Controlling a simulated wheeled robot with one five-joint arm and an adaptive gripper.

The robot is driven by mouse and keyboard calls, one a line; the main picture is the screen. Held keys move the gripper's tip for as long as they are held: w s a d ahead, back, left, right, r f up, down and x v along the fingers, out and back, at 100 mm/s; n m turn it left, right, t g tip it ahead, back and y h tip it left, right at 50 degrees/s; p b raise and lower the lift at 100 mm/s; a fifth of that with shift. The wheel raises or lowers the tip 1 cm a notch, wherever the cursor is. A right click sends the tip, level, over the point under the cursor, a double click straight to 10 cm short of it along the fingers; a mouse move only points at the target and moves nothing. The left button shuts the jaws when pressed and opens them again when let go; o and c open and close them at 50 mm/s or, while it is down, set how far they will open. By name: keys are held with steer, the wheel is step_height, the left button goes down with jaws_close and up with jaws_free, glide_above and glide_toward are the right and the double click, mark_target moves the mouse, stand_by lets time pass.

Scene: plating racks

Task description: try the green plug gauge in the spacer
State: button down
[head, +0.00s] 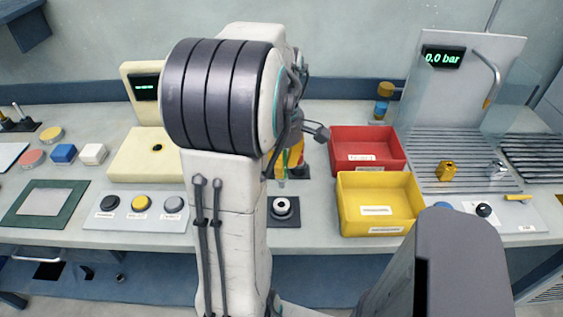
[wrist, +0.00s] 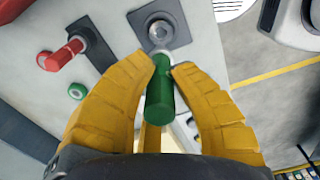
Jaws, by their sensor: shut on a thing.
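The green plug gauge (wrist: 160,105) is between the two yellow fingers of my gripper (wrist: 162,72), which is shut on it. Its pale tip points toward the spacer in the wrist view. The spacer (wrist: 160,30) is a pale metal ring with a dark hole, lying on a dark square pad. My arm hides most of my gripper in the head view.
A red plug gauge (wrist: 64,54) lies on a dark holder beside a green-rimmed ring (wrist: 77,91). Red (head: 365,141) and yellow (head: 351,219) bins stand to the right of the spacer. A button panel (head: 155,224) lies to its left.

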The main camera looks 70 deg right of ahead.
mark_target(282, 186)
steer(key=shift+f+b, duration=2.5)
steer(key=shift+f, duration=0.8)
steer(key=shift+f+b, duration=1.25)
steer(key=shift+f, duration=0.35)
steer(key=shift+r, duration=0.2)
